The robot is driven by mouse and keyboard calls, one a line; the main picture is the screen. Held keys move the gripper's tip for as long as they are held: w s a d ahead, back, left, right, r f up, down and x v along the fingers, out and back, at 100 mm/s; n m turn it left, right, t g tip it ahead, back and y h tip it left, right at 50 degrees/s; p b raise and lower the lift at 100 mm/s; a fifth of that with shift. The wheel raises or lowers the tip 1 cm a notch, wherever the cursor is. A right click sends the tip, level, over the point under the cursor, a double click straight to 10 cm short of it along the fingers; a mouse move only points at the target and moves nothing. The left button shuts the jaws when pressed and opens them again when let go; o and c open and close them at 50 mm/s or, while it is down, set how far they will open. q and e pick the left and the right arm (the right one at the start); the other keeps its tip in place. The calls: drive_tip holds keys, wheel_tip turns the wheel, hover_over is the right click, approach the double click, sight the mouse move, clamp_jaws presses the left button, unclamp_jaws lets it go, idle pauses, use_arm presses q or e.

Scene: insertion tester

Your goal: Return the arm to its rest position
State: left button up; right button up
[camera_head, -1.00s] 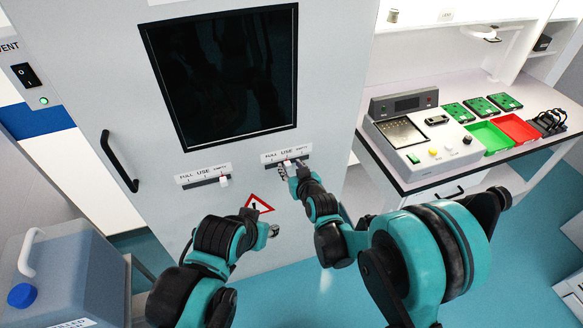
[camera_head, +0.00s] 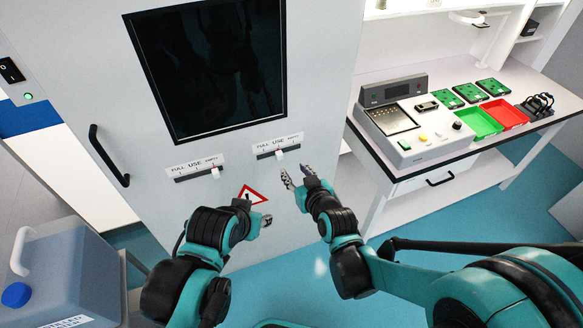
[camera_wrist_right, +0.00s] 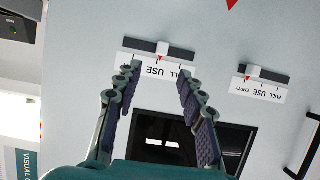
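My right gripper (camera_head: 295,178) is open and empty, just below and to the right of the right slider (camera_head: 279,153) on the grey cabinet front (camera_head: 320,110). In the right wrist view its two fingers (camera_wrist_right: 158,74) are spread apart with nothing between them. That view shows the right slider (camera_wrist_right: 162,50) upside down beyond the fingertips, its white knob near the middle of the track. The left slider (camera_head: 215,173) has its knob towards the EMPTY end. My left gripper (camera_head: 265,220) hangs beside the red warning triangle (camera_head: 251,195); its finger opening is too small to judge.
A dark screen (camera_head: 210,65) is set in the cabinet above the sliders, with a black handle (camera_head: 108,157) to the left. A workbench on the right holds a tester (camera_head: 415,135), green boards, and green and red trays (camera_head: 503,113). A blue-grey canister (camera_head: 70,270) stands lower left.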

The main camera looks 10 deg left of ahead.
drive_tip(key=shift+d, duration=0.15)
idle(0.4)
drive_tip(key=s+d+m+g+h, duration=0.1)
drive_tip(key=s+d+m+h, duration=0.1)
drive_tip(key=s+d, duration=0.3)
drive_tip(key=s+d+r+m+g+h, duration=0.1)
drive_tip(key=s+d, duration=0.5)
drive_tip(key=d, duration=0.8)
drive_tip(key=s+d+m+g+h, duration=0.2)
drive_tip(key=s+d+m+h, duration=0.1)
drive_tip(key=d, duration=0.7)
drive_tip(key=s+h, duration=0.1)
drive_tip(key=s, duration=0.1)
drive_tip(key=shift+s+r+m, duration=0.3)
drive_tip(key=shift+s+m, duration=0.05)
drive_tip(key=shift+m, duration=0.05)
idle(0.6)
